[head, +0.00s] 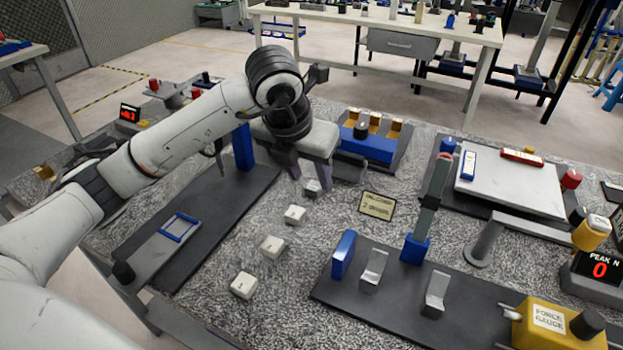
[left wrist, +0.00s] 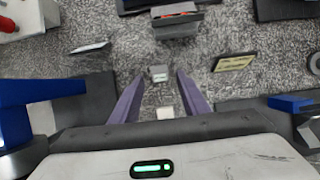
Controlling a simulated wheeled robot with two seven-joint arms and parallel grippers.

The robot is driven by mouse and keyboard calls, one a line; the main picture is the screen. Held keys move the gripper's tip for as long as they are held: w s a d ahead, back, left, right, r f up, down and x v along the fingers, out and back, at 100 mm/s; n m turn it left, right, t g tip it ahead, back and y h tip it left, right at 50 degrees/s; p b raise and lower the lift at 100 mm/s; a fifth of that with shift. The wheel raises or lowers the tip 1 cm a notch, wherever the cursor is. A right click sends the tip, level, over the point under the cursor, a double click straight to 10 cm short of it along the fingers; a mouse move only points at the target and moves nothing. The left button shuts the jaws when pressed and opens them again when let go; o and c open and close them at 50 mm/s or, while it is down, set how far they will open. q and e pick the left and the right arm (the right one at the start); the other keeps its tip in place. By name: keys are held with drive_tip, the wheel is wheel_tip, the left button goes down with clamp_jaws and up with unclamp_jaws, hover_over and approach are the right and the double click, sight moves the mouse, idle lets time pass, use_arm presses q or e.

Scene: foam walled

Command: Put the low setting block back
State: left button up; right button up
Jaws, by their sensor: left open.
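My left gripper (head: 310,184) is open, pointing down over the table. A small grey block (head: 312,187) is partly hidden by its fingers. In the left wrist view, that block (left wrist: 160,73) lies just beyond and between the two purple fingertips (left wrist: 158,80), with a gap on each side. Three more pale blocks sit in a slanting row: a near one (head: 243,285), a middle one (head: 271,247) and a far one (head: 294,215). Their markings are too small to read, so I cannot tell which is the low setting block. My right gripper is not in view.
A small sign (head: 377,205) stands right of the blocks. A blue holder (head: 366,147) with orange pieces is behind. A dark plate with a blue frame (head: 180,227) lies left; another fixture with a yellow force gauge (head: 556,326) is front right.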

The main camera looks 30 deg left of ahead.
use_arm(q)
drive_tip(key=v, duration=0.9)
